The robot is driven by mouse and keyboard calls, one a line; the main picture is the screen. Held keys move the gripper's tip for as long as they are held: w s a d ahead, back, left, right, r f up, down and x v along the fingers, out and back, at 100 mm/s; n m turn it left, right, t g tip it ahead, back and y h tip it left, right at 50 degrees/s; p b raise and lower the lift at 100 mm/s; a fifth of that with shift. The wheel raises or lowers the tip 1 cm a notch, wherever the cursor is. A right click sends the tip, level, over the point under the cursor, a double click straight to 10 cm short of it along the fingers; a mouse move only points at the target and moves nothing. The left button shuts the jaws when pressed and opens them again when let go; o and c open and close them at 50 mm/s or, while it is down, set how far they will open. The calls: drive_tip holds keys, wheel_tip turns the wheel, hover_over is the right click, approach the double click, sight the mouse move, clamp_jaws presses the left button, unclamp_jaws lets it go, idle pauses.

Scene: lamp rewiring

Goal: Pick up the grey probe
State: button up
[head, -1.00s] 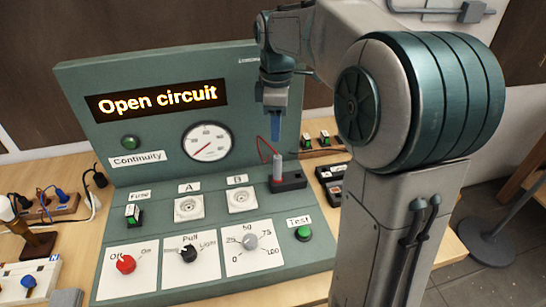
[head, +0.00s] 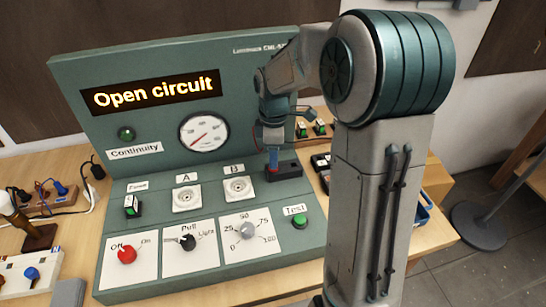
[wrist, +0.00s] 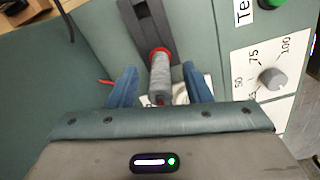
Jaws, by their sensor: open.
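The grey probe (wrist: 160,77) stands in its dark holder (wrist: 150,28) on the green panel, with a red ring around it at the holder end. In the wrist view it lies between the two blue fingers of my gripper (wrist: 161,88), with a gap on each side. My gripper is open around the probe and not closed on it. In the head view my gripper (head: 273,160) is lowered at the dark holder (head: 289,171), and it hides most of the probe.
The tester's upright panel (head: 75,70) reads "Open circuit" close behind the gripper. Sockets A (head: 186,197) and B (head: 238,188), knobs and the green Test button (head: 299,221) lie in front. A dark tray (head: 321,163) stands to the right.

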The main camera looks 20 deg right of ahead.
drive_tip(key=shift+f, duration=0.55)
clamp_jaws()
drive_tip(key=shift+r, duration=0.1)
